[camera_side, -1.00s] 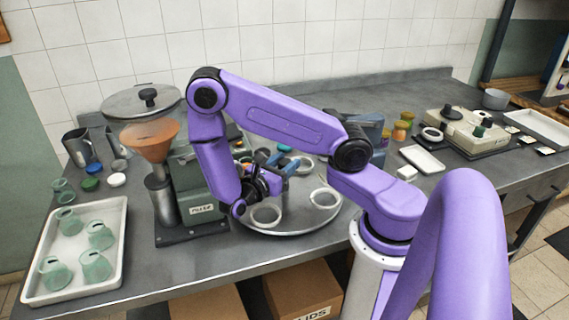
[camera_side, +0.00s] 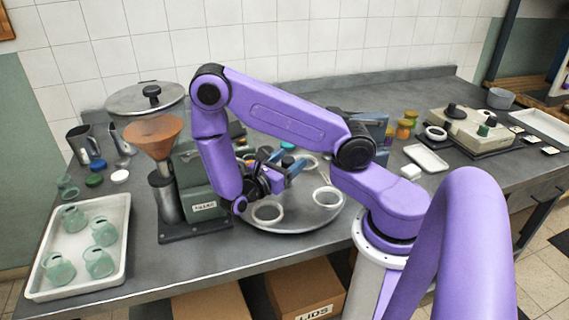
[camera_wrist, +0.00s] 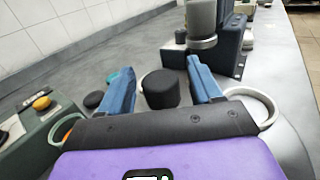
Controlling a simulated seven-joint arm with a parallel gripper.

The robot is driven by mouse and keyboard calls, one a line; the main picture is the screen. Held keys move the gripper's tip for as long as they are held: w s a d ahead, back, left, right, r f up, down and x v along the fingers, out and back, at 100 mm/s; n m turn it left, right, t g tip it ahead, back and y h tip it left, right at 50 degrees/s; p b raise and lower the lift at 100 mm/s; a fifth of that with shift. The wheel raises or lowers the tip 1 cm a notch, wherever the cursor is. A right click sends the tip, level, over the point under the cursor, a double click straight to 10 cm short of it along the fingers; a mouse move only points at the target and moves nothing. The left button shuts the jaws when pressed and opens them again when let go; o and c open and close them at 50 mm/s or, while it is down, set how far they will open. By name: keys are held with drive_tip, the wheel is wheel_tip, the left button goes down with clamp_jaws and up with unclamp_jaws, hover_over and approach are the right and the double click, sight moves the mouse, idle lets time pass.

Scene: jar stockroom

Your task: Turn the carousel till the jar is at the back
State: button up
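The carousel (camera_side: 296,221) is a grey round turntable on the bench, with white ring holders around its rim. Two front rings look empty. My gripper (camera_side: 281,166) is over its left and middle part. In the wrist view my gripper (camera_wrist: 160,92) is open, its blue fingers apart on either side of a black round knob (camera_wrist: 160,90); contact cannot be told. One ring (camera_wrist: 255,104) shows right of the fingers. Something orange (camera_wrist: 66,130) shows in a ring at the left, mostly hidden by my gripper. I cannot tell whether it is the jar. My arm hides part of the carousel.
A green machine with a funnel (camera_side: 153,134) stands close left of the carousel. A white tray (camera_side: 78,284) with several green glass vessels is at far left. Jars with coloured tops (camera_side: 404,130) and a small white tray (camera_side: 427,157) are to the right. Front bench is clear.

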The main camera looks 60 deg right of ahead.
drive_tip(key=w+a, duration=0.1)
drive_tip(key=a, duration=0.7)
drive_tip(key=w+a, duration=0.2)
drive_tip(key=a, duration=0.7)
drive_tip(key=shift+w, duration=0.25)
